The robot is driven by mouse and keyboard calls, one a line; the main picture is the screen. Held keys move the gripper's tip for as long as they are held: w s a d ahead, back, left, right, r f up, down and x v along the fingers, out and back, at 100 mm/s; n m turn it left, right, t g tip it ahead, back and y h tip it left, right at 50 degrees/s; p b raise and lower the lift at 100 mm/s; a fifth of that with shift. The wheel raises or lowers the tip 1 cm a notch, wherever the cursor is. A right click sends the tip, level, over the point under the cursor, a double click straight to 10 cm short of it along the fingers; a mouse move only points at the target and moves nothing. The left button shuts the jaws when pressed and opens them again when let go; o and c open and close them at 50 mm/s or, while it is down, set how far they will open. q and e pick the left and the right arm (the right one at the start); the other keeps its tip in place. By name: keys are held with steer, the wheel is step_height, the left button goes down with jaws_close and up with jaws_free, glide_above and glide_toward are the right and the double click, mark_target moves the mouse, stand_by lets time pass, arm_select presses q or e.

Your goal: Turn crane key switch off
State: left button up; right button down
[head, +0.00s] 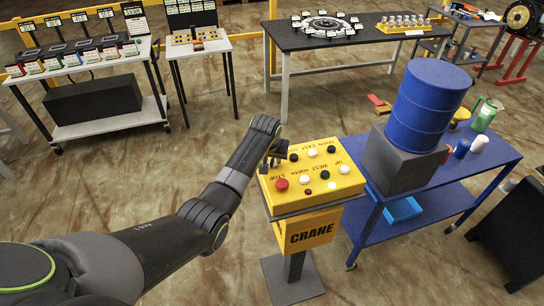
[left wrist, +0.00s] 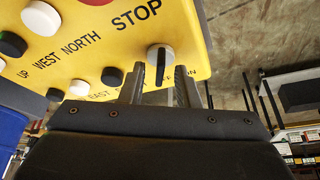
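The yellow crane control box (head: 318,172) stands on a post with a CRANE sign (head: 312,231). The key switch (left wrist: 160,60) is a white round knob with a dark upright bar, near the box's edge by the word STOP in the left wrist view. In the head view I cannot make it out; my gripper covers that edge. My left gripper (head: 272,160) is at the box's left edge. In the left wrist view its two fingers (left wrist: 158,88) are apart, one on each side of the key switch. I cannot tell whether they touch it. My right gripper is not in view.
Buttons sit close by on the box, including a red one (head: 281,184) and several white and dark ones. A blue cart (head: 440,193) with a blue barrel (head: 428,107) stands to the right. The floor left of the box is clear.

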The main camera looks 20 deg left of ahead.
arm_select(q)
jaws_close()
stand_by(0.4)
steer(key=n+y, duration=0.1)
steer(key=n, duration=0.2)
steer(key=shift+d, duration=0.15)
steer(key=n+g+y, duration=0.1)
steer(key=n, duration=0.1)
steer(key=shift+n, duration=0.3)
steer(key=n+y+b, duration=0.1)
steer(key=n, duration=0.2)
steer(key=shift+w+d+f+n+g+b, duration=0.1)
steer(key=shift+n+g+b, duration=0.2)
steer(key=shift+b, duration=0.1)
steer(key=shift+n+g+y+b, duration=0.3)
steer(key=shift+n+g+b, duration=0.2)
steer(key=shift+n+b, duration=0.65)
steer(key=shift+n, duration=0.35)
